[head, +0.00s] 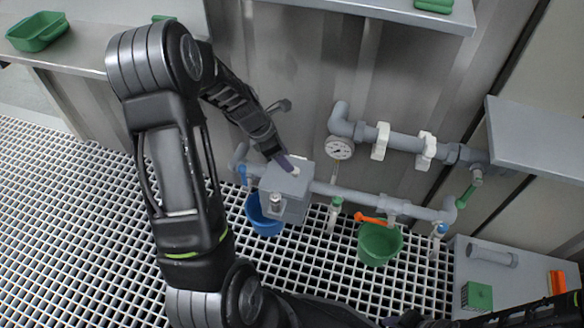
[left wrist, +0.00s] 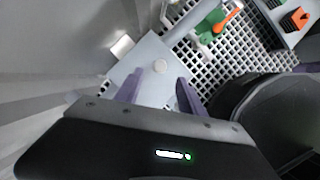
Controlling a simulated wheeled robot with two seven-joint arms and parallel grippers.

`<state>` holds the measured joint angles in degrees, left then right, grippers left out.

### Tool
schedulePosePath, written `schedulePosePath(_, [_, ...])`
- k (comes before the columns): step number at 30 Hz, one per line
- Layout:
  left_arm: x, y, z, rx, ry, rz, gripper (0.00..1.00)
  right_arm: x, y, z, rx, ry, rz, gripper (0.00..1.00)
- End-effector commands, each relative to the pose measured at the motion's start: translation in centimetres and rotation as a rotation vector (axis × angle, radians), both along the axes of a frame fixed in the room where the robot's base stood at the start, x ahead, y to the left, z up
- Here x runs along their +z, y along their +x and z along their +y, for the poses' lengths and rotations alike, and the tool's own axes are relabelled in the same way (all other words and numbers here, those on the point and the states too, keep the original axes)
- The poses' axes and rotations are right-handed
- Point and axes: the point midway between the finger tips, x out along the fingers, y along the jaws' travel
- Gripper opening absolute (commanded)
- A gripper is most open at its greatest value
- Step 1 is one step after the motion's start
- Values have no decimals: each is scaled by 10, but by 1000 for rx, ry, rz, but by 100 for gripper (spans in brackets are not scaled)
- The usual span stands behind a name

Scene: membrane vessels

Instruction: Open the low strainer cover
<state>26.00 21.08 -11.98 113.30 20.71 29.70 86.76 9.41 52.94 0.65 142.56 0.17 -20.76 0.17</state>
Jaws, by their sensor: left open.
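The low strainer is a grey box (head: 287,190) on the lower pipe in the head view, with a small metal knob (head: 276,200) on its front. Its flat grey top also shows in the left wrist view (left wrist: 146,62), with a pale round spot (left wrist: 160,67) on it. I cannot tell a raised cover from the box; the top looks flat and closed. My left gripper (head: 286,163) is at the top's back edge. In the left wrist view its two purple fingers (left wrist: 159,92) are apart with nothing held, the round spot just beyond the gap. My right gripper's fingers do not show.
A pressure gauge (head: 340,149) and upper pipe (head: 400,141) are behind. A grey table (head: 505,285) stands lower right.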

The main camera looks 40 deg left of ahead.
Motion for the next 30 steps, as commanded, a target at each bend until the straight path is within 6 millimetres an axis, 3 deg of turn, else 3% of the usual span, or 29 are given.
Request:
schedulePosePath(6, [-37,10,-8,-1,-1,2,47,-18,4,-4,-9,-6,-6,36])
schedulePosePath(12, [-56,17,-13,-1,1,1,47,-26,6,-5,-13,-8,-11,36])
schedulePosePath(22, [-57,19,-14,-1,1,-1,47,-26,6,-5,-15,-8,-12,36])
schedulePosePath(30, [-57,19,-14,-1,1,-1,25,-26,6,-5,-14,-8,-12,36])
